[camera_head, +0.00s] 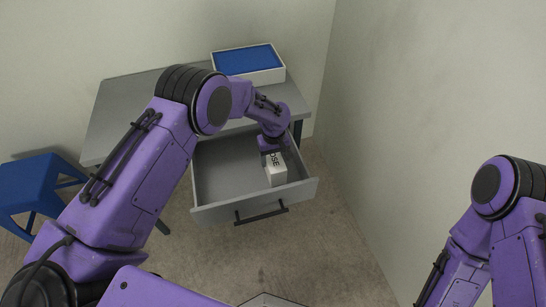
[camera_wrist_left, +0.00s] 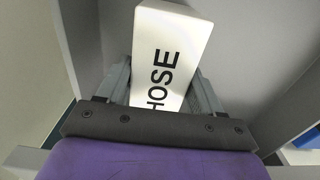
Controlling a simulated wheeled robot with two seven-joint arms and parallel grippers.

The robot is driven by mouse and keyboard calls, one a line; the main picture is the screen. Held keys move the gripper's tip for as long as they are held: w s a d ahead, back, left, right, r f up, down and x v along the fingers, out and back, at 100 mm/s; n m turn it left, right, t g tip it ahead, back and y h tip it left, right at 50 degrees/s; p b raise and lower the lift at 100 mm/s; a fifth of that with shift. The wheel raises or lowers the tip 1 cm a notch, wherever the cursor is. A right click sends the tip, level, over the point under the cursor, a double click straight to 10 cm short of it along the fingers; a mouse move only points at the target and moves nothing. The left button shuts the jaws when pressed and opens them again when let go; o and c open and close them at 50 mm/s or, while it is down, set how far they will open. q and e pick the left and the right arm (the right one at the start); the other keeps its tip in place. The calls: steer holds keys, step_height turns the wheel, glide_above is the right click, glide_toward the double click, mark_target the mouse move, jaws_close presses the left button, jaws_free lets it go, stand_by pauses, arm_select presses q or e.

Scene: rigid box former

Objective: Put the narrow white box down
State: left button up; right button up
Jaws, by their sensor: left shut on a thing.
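The narrow white box (camera_head: 276,174) has black lettering that reads "HOSE" in the left wrist view (camera_wrist_left: 168,45). It is at the right side of the open grey drawer (camera_head: 222,172), within its walls. I cannot tell whether it touches the drawer floor. My left gripper (camera_head: 270,153) reaches down into the drawer and is shut on the box, with a finger on each side of it in the left wrist view (camera_wrist_left: 165,90). The box's near end is hidden by the gripper. My right arm shows at the lower right, but its gripper is out of view.
The drawer is pulled out of a grey table (camera_head: 112,112) and its left part is empty. A white tray with a blue inside (camera_head: 248,60) stands at the table's back. A blue stool (camera_head: 35,185) is at the left. A wall (camera_head: 425,100) rises at the right.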

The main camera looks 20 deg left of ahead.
arm_select(q)
steer(key=shift+r, duration=0.1)
steer(key=shift+f, duration=0.2)
steer(key=o, duration=1.2)
step_height(320, 180, up, 12)
steer(key=shift+r+b, duration=0.2)
steer(key=shift+b, duration=0.1)
